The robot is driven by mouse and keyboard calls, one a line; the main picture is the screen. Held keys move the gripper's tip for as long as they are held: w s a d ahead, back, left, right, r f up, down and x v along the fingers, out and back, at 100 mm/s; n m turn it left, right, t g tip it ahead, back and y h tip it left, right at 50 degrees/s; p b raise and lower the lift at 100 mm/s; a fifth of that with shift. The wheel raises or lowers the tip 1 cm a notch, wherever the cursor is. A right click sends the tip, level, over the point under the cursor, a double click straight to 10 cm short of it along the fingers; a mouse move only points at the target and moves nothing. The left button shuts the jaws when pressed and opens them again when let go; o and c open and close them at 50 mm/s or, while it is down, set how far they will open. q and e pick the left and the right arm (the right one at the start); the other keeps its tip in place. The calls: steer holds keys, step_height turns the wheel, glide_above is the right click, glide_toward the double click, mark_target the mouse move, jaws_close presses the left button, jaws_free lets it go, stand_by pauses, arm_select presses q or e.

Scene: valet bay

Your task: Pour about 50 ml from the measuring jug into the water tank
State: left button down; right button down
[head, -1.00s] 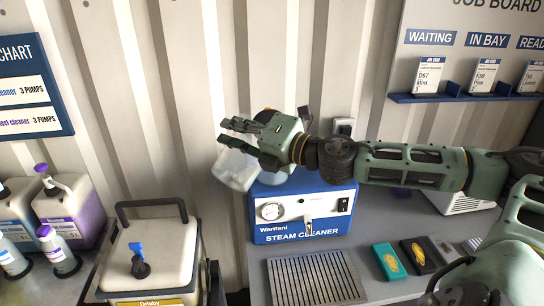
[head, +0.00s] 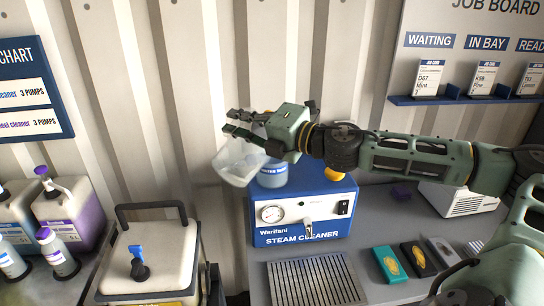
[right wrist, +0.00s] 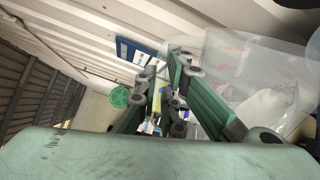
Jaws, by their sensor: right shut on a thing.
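My right gripper (head: 240,124) is shut on the measuring jug (head: 236,162), a clear, pale vessel. The jug hangs tilted in the air in front of the ribbed wall, at the upper left of the steam cleaner. It also shows large and see-through in the right wrist view (right wrist: 262,75), beside the fingers (right wrist: 160,98). The water tank (head: 273,174), bluish with a blue label, stands on the steam cleaner (head: 294,222). Its top is partly hidden by the gripper. The jug's lower right side overlaps the tank's left edge in the picture. The water level in the jug is unclear. My left gripper is out of view.
A yellow knob (head: 334,174) sits on the steam cleaner, right of the tank. A grey drain grille (head: 312,280) lies in front. A canister with a black handle (head: 150,250) and several bottles stand at left. Teal and black boxes (head: 390,263) lie at right.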

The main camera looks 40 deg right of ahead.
mark_target(251, 109)
steer(key=shift+w+d+r+m, duration=0.15)
steer(key=shift+d+r+m, duration=0.05)
steer(key=shift+d, duration=0.2)
steer(key=shift+w+d+r+m, duration=0.1)
steer(key=shift+d+r+m, duration=0.1)
steer(key=shift+d, duration=0.4)
steer(key=shift+w+d+r+m, duration=0.3)
steer(key=shift+d+m, duration=0.1)
steer(key=shift+d, duration=0.2)
stand_by(0.4)
steer(key=shift+s+a, duration=0.1)
